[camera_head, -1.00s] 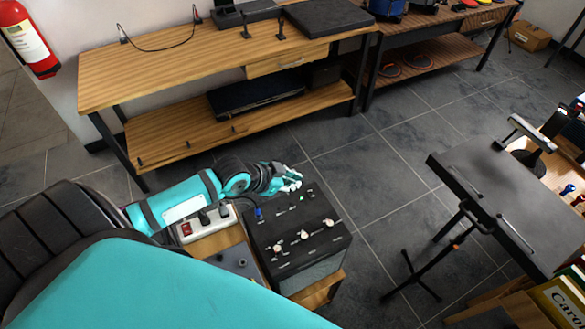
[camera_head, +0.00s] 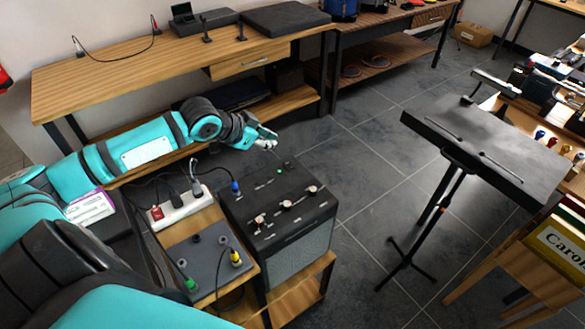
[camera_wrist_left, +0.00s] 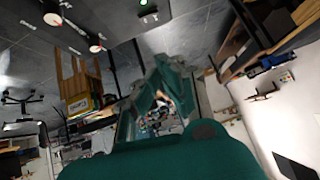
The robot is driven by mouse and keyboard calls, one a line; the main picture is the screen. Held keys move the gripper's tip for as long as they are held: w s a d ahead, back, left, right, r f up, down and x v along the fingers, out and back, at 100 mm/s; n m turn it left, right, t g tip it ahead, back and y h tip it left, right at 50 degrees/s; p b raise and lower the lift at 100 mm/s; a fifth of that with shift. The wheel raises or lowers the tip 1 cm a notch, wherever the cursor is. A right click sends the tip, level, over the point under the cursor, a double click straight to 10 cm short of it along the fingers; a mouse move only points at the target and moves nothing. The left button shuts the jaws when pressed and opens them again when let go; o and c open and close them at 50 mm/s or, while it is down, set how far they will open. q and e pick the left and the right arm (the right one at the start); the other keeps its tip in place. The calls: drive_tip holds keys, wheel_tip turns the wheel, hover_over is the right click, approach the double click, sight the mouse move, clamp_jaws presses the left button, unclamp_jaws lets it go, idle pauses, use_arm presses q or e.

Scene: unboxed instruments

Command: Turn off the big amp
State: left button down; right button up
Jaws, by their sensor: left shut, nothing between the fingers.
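The big amp is a black box with a grey front grille (camera_head: 300,255). Its top panel holds several silver knobs (camera_head: 287,204) and a lit green light (camera_head: 279,172). My left gripper (camera_head: 268,144) is shut and empty, above the amp's back edge and apart from the green light. In the left wrist view, my teal gripper (camera_wrist_left: 165,88) fills the middle. The amp's dark top (camera_wrist_left: 118,12) shows along that view's upper edge, with the green light (camera_wrist_left: 143,2) and two round knobs (camera_wrist_left: 95,42). My right gripper is not in view.
A white power strip (camera_head: 186,209) with plugs and a grey pedal board (camera_head: 205,264) sit left of the amp. A wooden workbench (camera_head: 130,75) stands behind. A black music stand (camera_head: 480,150) is at right. Open tiled floor lies between stand and amp.

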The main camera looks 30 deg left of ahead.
use_arm(q)
drive_tip(key=p, duration=0.1)
hover_over(288, 166)
drive_tip(key=f, duration=0.6)
drive_tip(key=shift+d+f, duration=0.25)
drive_tip(key=shift+f, duration=0.15)
wheel_tip(288, 166, down, 3)
drive_tip(key=shift+a+r, duration=0.1)
drive_tip(key=shift+a, duration=0.05)
drive_tip(key=shift+a+f, duration=0.15)
drive_tip(key=shift+f, duration=0.55)
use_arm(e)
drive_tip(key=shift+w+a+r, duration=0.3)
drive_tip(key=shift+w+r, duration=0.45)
use_arm(q)
drive_tip(key=shift+f, duration=0.15)
